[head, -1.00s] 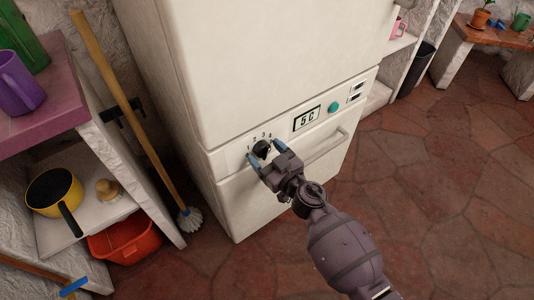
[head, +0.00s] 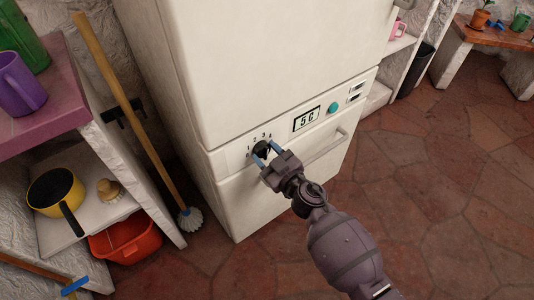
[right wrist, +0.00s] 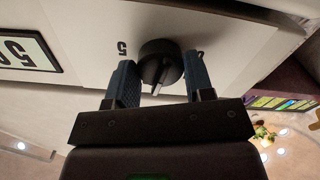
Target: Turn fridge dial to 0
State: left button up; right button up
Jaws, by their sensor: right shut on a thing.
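The fridge (head: 225,75) is cream white, with a control panel (head: 231,156) between its upper and lower doors. The black round dial (head: 261,148) is on the panel's left part, with small numbers around it. In the right wrist view the dial (right wrist: 158,50) has a light ridge or mark on its face and a "5" beside it; its exact setting is unclear. My right gripper (head: 265,150) is shut on the dial, its blue fingers on either side of the knob. A display (head: 306,119) reads "5 C". My left gripper is not in view.
A teal button (head: 333,107) and a handle bar (head: 328,144) are right of the dial. The stone floor at right is clear.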

jog(key=n, duration=0.4)
jog(key=shift+n, duration=0.3)
jog(key=n, duration=0.4)
jog(key=shift+d+n, duration=0.1)
jog(key=shift+n, duration=0.2)
jog(key=n+b, duration=0.1)
jog(key=n, duration=1)
jog(key=shift+n, duration=0.3)
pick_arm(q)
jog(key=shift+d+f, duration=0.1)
pick_arm(e)
jog(key=shift+n, duration=0.3)
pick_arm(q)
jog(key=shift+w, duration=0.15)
pick_arm(e)
jog(key=shift+n, duration=0.3)
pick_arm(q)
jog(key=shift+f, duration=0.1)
pick_arm(e)
jog(key=o, duration=0.9)
jog(key=shift+r, duration=0.1)
